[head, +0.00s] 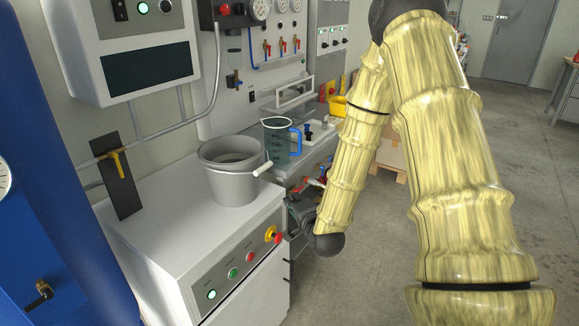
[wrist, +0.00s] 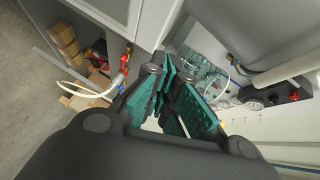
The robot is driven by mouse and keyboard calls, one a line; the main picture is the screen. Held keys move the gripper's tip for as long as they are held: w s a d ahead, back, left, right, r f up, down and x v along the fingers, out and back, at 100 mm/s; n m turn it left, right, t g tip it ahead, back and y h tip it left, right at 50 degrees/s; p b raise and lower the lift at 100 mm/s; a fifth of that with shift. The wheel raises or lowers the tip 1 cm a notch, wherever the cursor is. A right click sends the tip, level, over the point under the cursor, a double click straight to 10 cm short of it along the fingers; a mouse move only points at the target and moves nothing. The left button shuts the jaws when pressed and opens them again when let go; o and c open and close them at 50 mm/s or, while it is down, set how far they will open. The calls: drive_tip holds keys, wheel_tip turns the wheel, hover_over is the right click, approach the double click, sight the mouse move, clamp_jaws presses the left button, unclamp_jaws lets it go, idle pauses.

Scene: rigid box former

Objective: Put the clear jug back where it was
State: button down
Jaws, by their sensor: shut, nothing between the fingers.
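The clear jug (head: 277,140) has a blue handle and stands upright in the head view, just behind the grey bucket at the near end of the grey worktop. Its base is partly hidden by the bucket's rim and handle. My gripper (wrist: 178,88) shows in the wrist view with teal finger pads, shut and empty. In the head view my wrist is low in front of the bench, below and right of the jug; the fingertips cannot be made out there. I cannot make out the jug for certain in the wrist view.
A grey bucket (head: 231,178) with a pale handle stands on the white cabinet (head: 165,235), close to the jug. A yellow bin (head: 338,106) and small items are farther back. Open floor is at right.

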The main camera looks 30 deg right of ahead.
drive_tip(key=w+d+r+m+t+h+b, duration=0.1)
drive_tip(key=d+r+m+t, duration=0.15)
drive_tip(key=d+r, duration=0.2)
drive_tip(key=m+p, duration=0.1)
approach(286, 152)
drive_tip(key=shift+g+h, duration=0.25)
drive_tip(key=shift+h, duration=0.05)
drive_tip(key=x, duration=0.5)
drive_tip(key=shift+w+r, duration=0.15)
drive_tip(key=shift+r, duration=0.05)
drive_tip(key=shift+w+d, duration=0.2)
drive_tip(key=shift+w, duration=0.4)
drive_tip(key=shift+x, duration=1.9)
drive_tip(key=shift+a, duration=0.1)
drive_tip(key=shift+s, duration=0.1)
